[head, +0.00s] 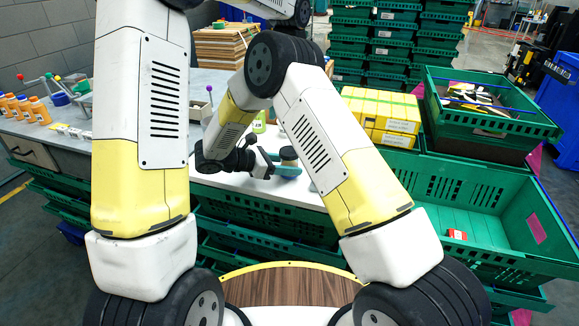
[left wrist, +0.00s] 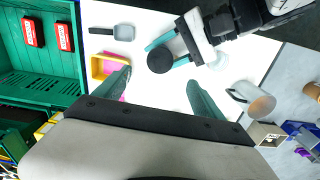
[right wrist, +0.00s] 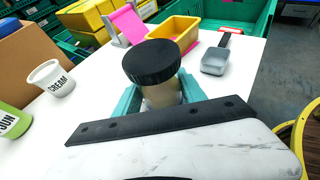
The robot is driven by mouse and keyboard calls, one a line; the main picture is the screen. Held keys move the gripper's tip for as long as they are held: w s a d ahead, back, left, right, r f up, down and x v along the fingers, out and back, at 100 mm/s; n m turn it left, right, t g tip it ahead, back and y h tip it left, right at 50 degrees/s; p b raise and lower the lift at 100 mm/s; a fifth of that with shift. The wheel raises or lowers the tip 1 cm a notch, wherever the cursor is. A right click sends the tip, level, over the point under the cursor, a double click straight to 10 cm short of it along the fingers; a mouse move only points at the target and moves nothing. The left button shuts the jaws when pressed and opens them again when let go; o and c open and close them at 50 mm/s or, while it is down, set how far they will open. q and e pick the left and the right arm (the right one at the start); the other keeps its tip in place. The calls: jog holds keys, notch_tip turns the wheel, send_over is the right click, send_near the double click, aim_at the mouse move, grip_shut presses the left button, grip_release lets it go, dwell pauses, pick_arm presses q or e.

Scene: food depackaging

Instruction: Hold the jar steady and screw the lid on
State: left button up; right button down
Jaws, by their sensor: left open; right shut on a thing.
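The jar (right wrist: 161,94) stands upright on the white table, pale-bodied in the right wrist view. A ribbed black lid (right wrist: 151,62) sits on its mouth; I cannot tell how tightly. My right gripper (right wrist: 163,98) is shut on the jar, a teal finger on each side below the lid. In the head view the jar (head: 289,157) stands at my right gripper (head: 284,169). My left gripper (left wrist: 162,84) is open, its teal fingers apart and empty. It points down above the table, with the lid (left wrist: 160,60) just beyond its fingertips in the left wrist view. It is not visible in the head view.
A white cream cup (right wrist: 52,78) and a green bottle (right wrist: 14,121) stand left of the jar. A yellow bin (right wrist: 175,31) and a grey scoop (right wrist: 216,59) lie behind and right. A green crate (head: 488,198) with a red box (head: 457,235) stands right of the table.

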pick_arm(q)
jog(key=shift+r, duration=0.65)
pick_arm(e)
jog(key=c, duration=0.6)
grip_release()
jog(key=v, duration=0.7)
jog(key=shift+s+a+r, duration=0.1)
jog(key=shift+s+a, duration=0.05)
jog(key=shift+a, duration=0.15)
